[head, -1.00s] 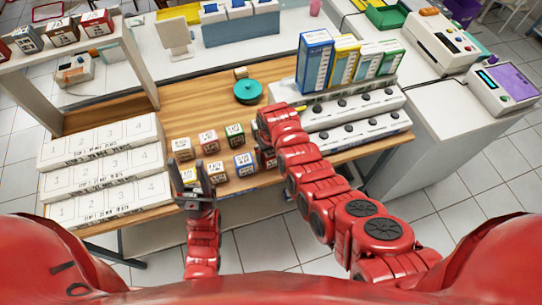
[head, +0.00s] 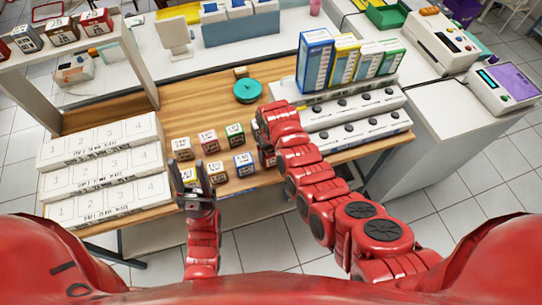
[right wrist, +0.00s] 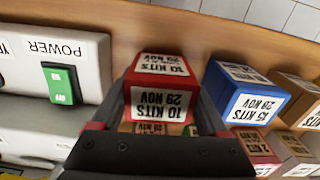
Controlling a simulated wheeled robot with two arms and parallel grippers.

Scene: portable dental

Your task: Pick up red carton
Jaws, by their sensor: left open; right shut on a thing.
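The red carton (right wrist: 160,90) has white labels reading "10 KITS 29 NOV" and fills the space between the fingers of my right gripper (right wrist: 158,112) in the right wrist view. My right gripper is shut on it. In the head view the carton (head: 268,158) is mostly hidden behind my right gripper (head: 262,138), at the right end of the front row of small cartons. I cannot tell whether it is off the table. My left gripper (head: 188,168) is open and empty, in front of the left cartons.
A blue carton (right wrist: 247,95) stands beside the red one, with more small cartons around. A white power strip with a green switch (right wrist: 61,85) lies on the other side. White numbered trays (head: 105,175) stand at the left. A teal round object (head: 248,91) sits farther back.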

